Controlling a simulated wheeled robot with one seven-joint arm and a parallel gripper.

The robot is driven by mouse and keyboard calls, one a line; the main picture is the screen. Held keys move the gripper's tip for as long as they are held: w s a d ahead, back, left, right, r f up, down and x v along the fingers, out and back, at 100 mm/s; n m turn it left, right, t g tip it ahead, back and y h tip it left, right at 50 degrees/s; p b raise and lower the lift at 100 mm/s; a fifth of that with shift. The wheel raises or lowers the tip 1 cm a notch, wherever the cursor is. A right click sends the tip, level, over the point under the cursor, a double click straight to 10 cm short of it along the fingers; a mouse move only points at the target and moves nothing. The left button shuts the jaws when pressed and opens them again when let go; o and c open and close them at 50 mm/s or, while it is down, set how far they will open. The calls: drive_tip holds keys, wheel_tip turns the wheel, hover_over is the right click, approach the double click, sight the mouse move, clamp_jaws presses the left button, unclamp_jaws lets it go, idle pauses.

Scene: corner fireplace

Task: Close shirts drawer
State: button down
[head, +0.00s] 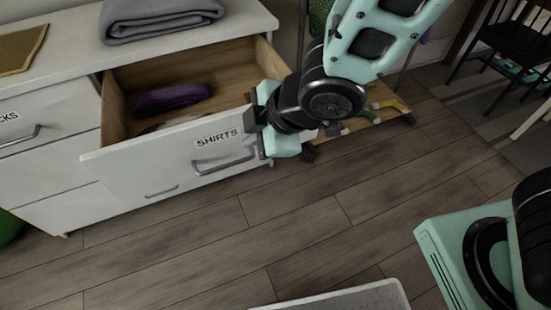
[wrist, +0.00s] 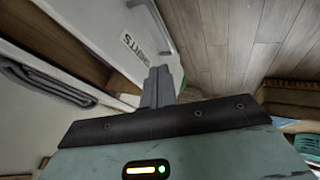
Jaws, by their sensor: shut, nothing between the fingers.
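The drawer labelled SHIRTS (head: 178,147) is pulled well out of the white dresser (head: 75,55). A purple folded cloth (head: 174,97) lies inside it. Its grey bar handle (head: 223,163) is on the front, below the label. My gripper (head: 252,118) is at the right end of the drawer front, near its top edge. In the wrist view my gripper (wrist: 158,78) is shut and empty, its fingers together near the drawer front (wrist: 125,25). I cannot tell whether the fingers touch the front.
A folded grey cloth (head: 160,18) lies on the dresser top. A closed drawer (head: 35,125) is at the left. A low wooden rack with items (head: 375,115) stands right of the dresser. The plank floor (head: 240,235) in front is mostly clear.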

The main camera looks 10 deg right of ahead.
drive_tip(key=b, duration=0.1)
approach(218, 147)
drive_tip(key=f, duration=0.1)
drive_tip(key=a+f, duration=0.1)
drive_tip(key=f, duration=0.2)
drive_tip(key=shift+w+a, duration=0.1)
drive_tip(key=shift+a, duration=0.2)
drive_tip(key=shift+w+a, duration=0.25)
drive_tip(key=shift+w, duration=0.55)
